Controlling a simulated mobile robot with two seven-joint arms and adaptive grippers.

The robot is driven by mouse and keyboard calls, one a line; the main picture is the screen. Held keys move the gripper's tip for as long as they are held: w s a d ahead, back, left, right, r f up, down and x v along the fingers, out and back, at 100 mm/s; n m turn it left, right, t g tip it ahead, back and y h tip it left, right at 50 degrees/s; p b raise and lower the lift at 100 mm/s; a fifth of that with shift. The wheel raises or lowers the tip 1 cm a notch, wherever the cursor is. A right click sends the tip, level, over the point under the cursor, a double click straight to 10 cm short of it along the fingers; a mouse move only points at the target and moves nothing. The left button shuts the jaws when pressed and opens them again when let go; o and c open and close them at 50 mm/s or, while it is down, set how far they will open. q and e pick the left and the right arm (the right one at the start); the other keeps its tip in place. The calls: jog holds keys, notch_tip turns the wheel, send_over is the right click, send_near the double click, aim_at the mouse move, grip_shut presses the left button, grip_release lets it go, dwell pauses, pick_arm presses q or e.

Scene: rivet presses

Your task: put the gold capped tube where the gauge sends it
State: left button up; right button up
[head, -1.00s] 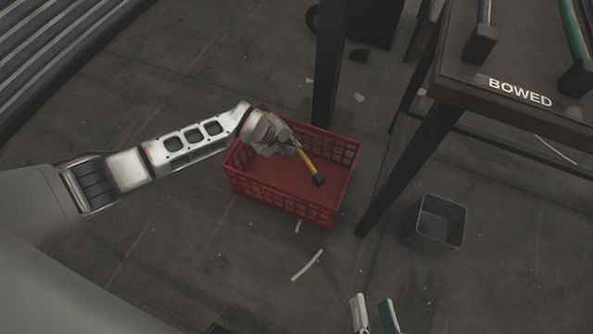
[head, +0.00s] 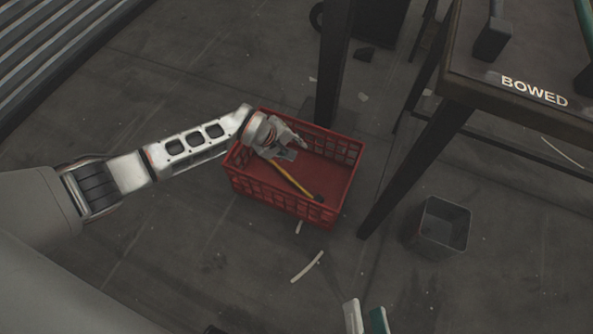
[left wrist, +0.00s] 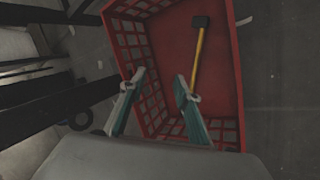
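A yellow tube (head: 292,178) with a dark block-shaped end lies inside the red crate (head: 261,193), on or close to its floor. No gold cap can be made out. My left gripper (head: 301,142) is over the crate, just above the tube. In the left wrist view the left gripper's fingers (left wrist: 160,88) are spread with nothing between them, and the tube (left wrist: 198,60) lies beyond the right finger. My right gripper (head: 365,316) shows only its fingertips at the bottom edge, apart with nothing between them. No gauge is visible.
A dark table (head: 470,85) marked BOWED stands at the upper right, with dark-ended pieces on it. A grey open bin (head: 442,228) stands on the floor below it. A dark post (head: 333,70) rises behind the crate. White scraps litter the floor.

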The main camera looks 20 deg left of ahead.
pick_arm(q)
jog(key=v, duration=1.2)
